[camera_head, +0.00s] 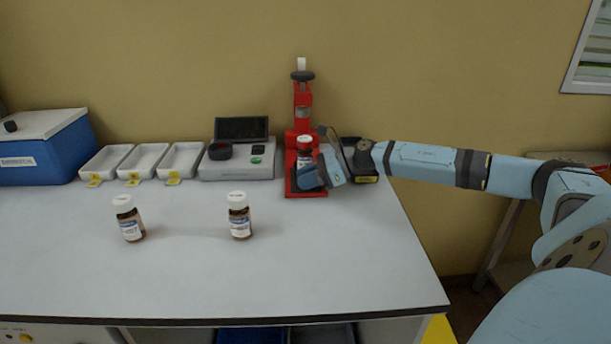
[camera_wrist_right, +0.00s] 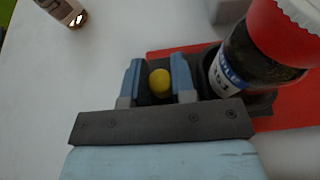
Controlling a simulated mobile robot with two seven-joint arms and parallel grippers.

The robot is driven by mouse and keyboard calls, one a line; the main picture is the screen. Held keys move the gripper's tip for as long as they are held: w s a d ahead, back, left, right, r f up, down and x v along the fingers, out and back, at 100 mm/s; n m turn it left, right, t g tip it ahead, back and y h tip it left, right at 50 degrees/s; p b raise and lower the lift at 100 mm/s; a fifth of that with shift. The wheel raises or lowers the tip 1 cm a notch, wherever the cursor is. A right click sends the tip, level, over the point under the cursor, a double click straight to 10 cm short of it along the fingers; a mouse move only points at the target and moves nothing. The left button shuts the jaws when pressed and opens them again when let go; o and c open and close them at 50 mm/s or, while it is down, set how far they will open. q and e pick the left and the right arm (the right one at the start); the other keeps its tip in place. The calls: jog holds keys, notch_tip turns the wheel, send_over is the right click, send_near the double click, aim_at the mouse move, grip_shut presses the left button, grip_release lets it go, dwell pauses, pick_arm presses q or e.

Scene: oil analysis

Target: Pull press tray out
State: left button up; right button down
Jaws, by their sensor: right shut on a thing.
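The red press (camera_head: 302,96) stands at the back of the table. A brown bottle with a white label stands in it; its white cap (camera_head: 305,140) shows under the press head. In the right wrist view the bottle (camera_wrist_right: 228,75) sits in the dark press tray (camera_wrist_right: 264,103), over the red base (camera_wrist_right: 300,108). The tray has a yellow knob (camera_wrist_right: 160,82). My right gripper (camera_head: 318,174) is at the press's front right, its blue fingers (camera_wrist_right: 157,80) shut on the knob from both sides. The gripper partly hides the tray in the head view. My left gripper is out of view.
Two brown bottles (camera_head: 128,220) (camera_head: 239,217) stand apart on the white table (camera_head: 180,285). A scale (camera_head: 238,160), several white trays (camera_head: 143,160) and a blue box (camera_head: 45,150) line the back. The front table is clear.

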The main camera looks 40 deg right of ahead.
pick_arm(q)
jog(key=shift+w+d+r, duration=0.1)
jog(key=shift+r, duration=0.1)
pick_arm(e)
jog(key=shift+s+a+f, duration=0.15)
jog(key=c, duration=1.2)
grip_release()
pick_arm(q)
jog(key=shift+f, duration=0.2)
pick_arm(e)
jog(key=shift+s+d+r, duration=0.15)
jog(key=shift+d+r, duration=0.05)
pick_arm(q)
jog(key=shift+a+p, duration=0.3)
jog(key=shift+p, duration=0.65)
pick_arm(e)
jog(key=v, duration=1.3)
jog(key=shift+s+d, duration=0.15)
jog(key=shift+d, duration=0.05)
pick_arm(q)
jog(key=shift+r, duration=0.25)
